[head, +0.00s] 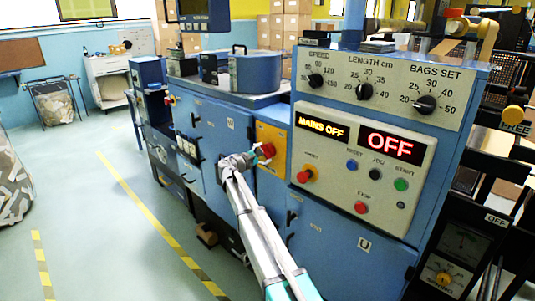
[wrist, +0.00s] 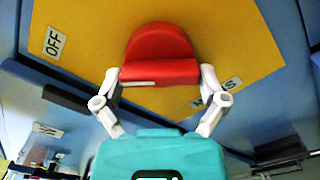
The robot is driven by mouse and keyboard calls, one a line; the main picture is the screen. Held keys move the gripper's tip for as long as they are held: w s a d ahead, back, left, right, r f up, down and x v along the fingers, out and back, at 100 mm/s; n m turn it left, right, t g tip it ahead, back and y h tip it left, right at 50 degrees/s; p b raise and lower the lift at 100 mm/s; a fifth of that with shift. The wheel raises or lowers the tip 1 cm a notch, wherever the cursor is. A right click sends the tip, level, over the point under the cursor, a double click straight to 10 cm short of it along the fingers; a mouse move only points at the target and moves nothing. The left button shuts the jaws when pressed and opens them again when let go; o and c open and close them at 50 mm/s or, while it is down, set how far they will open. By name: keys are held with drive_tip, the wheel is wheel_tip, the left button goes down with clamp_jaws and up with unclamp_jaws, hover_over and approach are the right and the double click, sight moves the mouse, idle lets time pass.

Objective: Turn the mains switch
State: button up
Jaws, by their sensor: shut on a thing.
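The mains switch is a red knob (wrist: 160,48) on a yellow plate (wrist: 85,25) in the wrist view. The plate bears a label reading OFF at its left, and another label at the right is partly hidden by a finger. My gripper (wrist: 160,74) is shut on the knob's bar, one finger at each side. In the head view my gripper (head: 254,158) is at the red knob (head: 268,150) on the yellow plate (head: 271,138) on the machine's blue front. A display (head: 321,127) reads MAINS OFF, and a bigger one (head: 391,146) reads OFF.
Open floor (head: 110,200) with yellow-black lines lies to the left.

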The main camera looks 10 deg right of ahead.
drive_tip(key=shift+s+a+f, duration=0.1)
drive_tip(key=shift+a, duration=0.2)
drive_tip(key=o, duration=0.8)
drive_tip(key=shift+a, duration=0.1)
drive_tip(key=v, duration=1.1)
drive_tip(key=shift+s+a, duration=0.25)
